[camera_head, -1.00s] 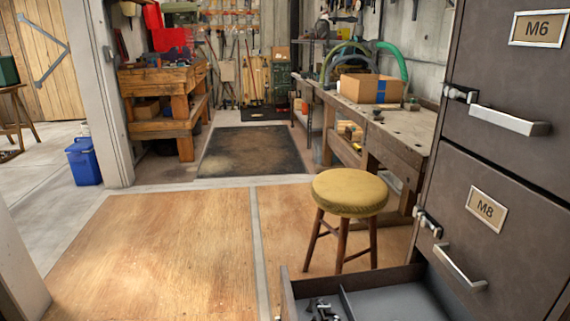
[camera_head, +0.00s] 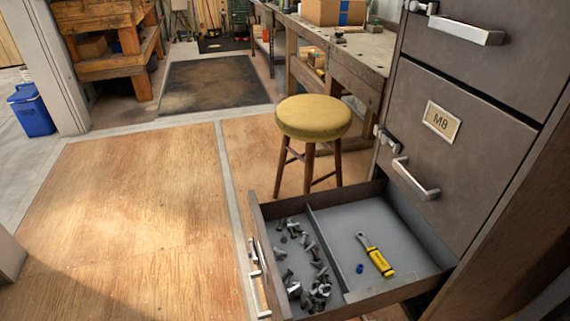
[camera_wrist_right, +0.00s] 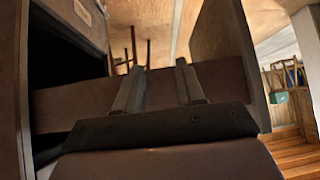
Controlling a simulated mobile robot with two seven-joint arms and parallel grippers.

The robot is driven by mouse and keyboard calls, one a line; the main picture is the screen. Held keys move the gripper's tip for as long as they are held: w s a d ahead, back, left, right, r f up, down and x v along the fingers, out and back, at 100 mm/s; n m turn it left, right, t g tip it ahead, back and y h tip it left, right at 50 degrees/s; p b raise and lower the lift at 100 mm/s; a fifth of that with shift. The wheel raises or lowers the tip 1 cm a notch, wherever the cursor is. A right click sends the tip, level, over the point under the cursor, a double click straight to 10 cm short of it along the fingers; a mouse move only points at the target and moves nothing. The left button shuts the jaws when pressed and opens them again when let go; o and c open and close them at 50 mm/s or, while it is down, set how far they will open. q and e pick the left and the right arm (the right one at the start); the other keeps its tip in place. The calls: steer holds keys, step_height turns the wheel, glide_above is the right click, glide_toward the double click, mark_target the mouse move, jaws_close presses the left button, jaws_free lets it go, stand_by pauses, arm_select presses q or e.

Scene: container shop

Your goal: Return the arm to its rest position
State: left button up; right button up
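My right gripper (camera_wrist_right: 158,90) shows in the right wrist view, its two grey fingers spread apart with nothing between them. A brown drawer panel lies just beyond the fingertips; I cannot tell whether they touch it. No arm or gripper of mine shows clearly in the head view, and my left gripper is in neither view. An open drawer (camera_head: 320,215) stands pulled out of the brown cabinet (camera_head: 455,150). A yellow-handled tool (camera_head: 377,257) and a small blue piece (camera_head: 360,268) lie in its right compartment. Several bolts (camera_head: 315,290) lie in its left compartment.
A stool with a yellow seat (camera_head: 313,120) stands just behind the open drawer. A workbench (camera_head: 350,55) is beyond it. The wooden floor (camera_head: 140,220) left of the drawer is clear. A blue bin (camera_head: 31,110) stands far left.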

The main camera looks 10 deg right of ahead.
arm_select(q)
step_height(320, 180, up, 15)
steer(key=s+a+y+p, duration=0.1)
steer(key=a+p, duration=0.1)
steer(key=p, duration=1.8)
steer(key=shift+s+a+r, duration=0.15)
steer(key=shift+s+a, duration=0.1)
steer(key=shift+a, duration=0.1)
arm_select(e)
step_height(320, 180, up, 15)
steer(key=d+t, duration=0.1)
steer(key=shift+s+t, duration=0.25)
steer(key=shift+t, duration=0.05)
